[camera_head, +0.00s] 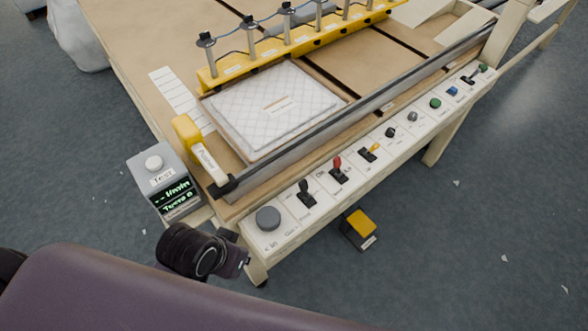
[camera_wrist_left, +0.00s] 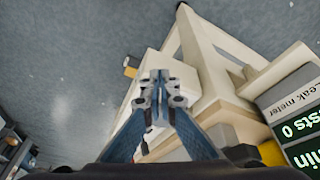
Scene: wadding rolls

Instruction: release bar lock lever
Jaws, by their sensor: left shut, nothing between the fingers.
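A long grey bar (camera_head: 350,108) lies along the front edge of the table. A white control panel (camera_head: 285,232) below it carries a black lever (camera_head: 305,190), a red-topped lever (camera_head: 338,165) and a yellow-topped lever (camera_head: 371,150). The small labels are too blurred to tell which is the bar lock lever. My left gripper (camera_wrist_left: 160,88) is shut and empty in the left wrist view, in front of the pale table frame. In the head view my left wrist (camera_head: 190,250) is below the panel's left end, apart from the levers; the fingertips are not clear there. My right gripper is not in view.
A grey meter box (camera_head: 158,172) with a green display stands at the table's left corner. A yellow handle (camera_head: 187,130) is at the bar's left end. A quilted white pad (camera_head: 272,105) lies behind the bar. A yellow pedal (camera_head: 360,225) sits on the floor.

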